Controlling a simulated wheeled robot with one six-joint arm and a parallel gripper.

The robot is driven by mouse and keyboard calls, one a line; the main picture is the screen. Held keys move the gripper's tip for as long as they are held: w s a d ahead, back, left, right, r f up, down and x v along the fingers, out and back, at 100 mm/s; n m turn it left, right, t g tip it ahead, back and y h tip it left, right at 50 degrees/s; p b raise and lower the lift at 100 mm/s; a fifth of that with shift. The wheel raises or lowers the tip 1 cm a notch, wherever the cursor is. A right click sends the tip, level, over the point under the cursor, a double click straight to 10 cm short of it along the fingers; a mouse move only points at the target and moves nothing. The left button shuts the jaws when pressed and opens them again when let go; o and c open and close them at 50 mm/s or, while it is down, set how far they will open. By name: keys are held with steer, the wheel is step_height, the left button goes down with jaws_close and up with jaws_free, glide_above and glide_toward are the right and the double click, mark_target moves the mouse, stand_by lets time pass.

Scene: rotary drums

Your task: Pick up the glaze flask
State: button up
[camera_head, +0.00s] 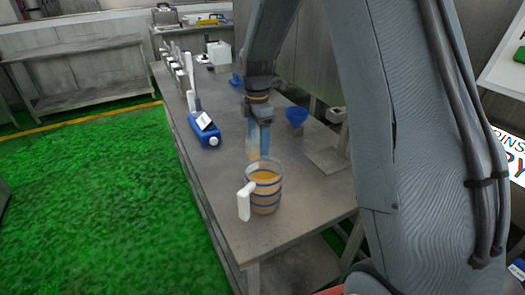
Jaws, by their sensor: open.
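A clear round vessel (266,192) with amber contents, dark blue bands and a white side handle stands upright near the front of the grey bench.
The long bench (226,190) has bare room at its front left. A blue container (204,131) with a white cap lies left of my gripper; a blue funnel-like bowl (296,115) is to the right. Several upright items line the left edge. Green floor (90,190) lies left.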

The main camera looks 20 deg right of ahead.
mark_target(257, 155)
steer(key=shift+w+a+f+p, duration=0.1)
steer(key=shift+f+p, duration=0.5)
steer(key=shift+f, duration=0.85)
steer(key=shift+w+f+p, duration=0.1)
steer(key=shift+f+p, duration=0.45)
steer(key=shift+f, duration=0.85)
steer(key=shift+c, duration=0.4)
steer(key=c, duration=1.1)
